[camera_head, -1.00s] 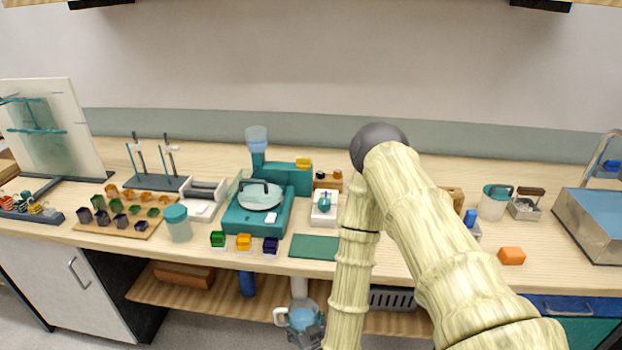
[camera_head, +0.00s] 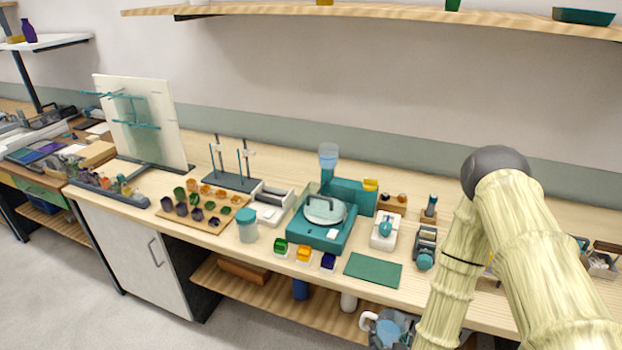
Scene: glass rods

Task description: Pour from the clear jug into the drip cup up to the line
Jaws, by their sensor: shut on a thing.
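The clear jug (camera_head: 386,331) shows at the bottom edge, in front of the bench and below its top. It has a pale handle on its left side and looks bluish inside. My gripper (camera_head: 402,335) is shut on the jug; its fingers are small, partly cut off by the frame and partly behind my arm. A clear, bluish cup (camera_head: 328,156), which looks like the drip cup, sits on a teal post above the teal wheel machine (camera_head: 318,233). The line on it is too small to make out. The jug is well apart from the cup.
A green mat (camera_head: 373,270) lies right of three small coloured pots. A teal-lidded jar (camera_head: 247,226) and a board of coloured pieces (camera_head: 203,209) stand left of the machine. A wooden shelf (camera_head: 400,20) hangs above. The lower shelf (camera_head: 270,291) holds a few items.

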